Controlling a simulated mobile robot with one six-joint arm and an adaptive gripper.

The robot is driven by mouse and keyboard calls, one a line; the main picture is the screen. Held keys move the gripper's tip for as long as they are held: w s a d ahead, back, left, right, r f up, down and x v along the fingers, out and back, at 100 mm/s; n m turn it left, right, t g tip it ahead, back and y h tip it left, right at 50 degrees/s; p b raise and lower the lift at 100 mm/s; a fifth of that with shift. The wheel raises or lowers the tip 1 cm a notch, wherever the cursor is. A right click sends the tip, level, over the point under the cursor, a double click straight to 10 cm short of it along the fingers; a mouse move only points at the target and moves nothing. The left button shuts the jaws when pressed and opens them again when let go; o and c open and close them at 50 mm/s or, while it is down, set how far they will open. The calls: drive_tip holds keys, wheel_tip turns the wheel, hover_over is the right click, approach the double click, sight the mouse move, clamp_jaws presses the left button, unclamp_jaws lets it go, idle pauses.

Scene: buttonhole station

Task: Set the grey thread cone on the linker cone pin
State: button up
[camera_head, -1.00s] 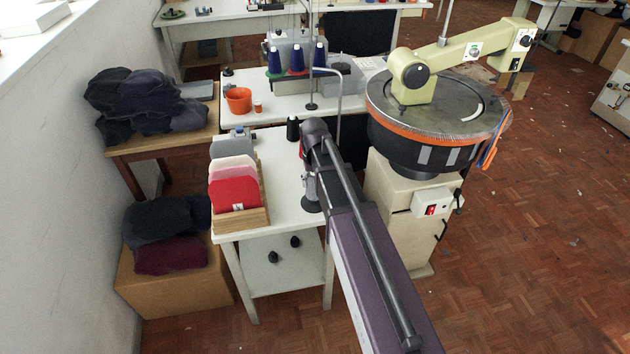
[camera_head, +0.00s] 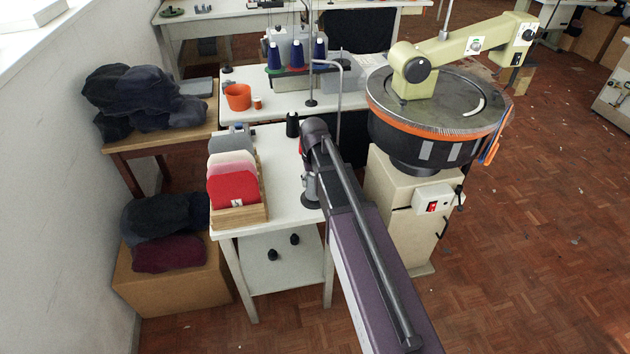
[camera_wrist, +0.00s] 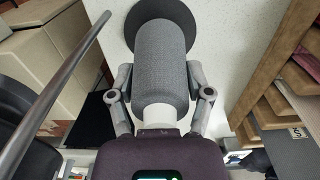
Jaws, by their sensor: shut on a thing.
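The grey thread cone (camera_wrist: 160,60) is between the two fingers of my gripper (camera_wrist: 160,86) in the wrist view. The gripper is shut on it, near its white core end (camera_wrist: 160,114). The cone's far end overlaps a round black base (camera_wrist: 122,25) on the white tabletop. I cannot tell whether cone and base touch. In the head view the grey cone (camera_head: 309,187) shows partly beside my arm, above the black base (camera_head: 311,203). The pin itself is hidden, and my arm hides the gripper there.
A thin metal post (camera_head: 340,100) rises close to my arm. The round linker machine (camera_head: 438,120) stands to the right. A wooden box of coloured panels (camera_head: 240,215) is on the left of the table (camera_head: 285,215).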

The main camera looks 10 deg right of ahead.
drive_tip(key=shift+f+b, duration=0.5)
idle(0.4)
drive_tip(key=o, duration=1.2)
drive_tip(key=s+r+p, duration=0.4)
drive_tip(key=s, duration=0.4)
drive_tip(key=s+r+p, duration=0.3)
drive_tip(key=s, duration=0.5)
drive_tip(key=shift+d+r+p, duration=0.15)
drive_tip(key=shift+r+p, duration=0.25)
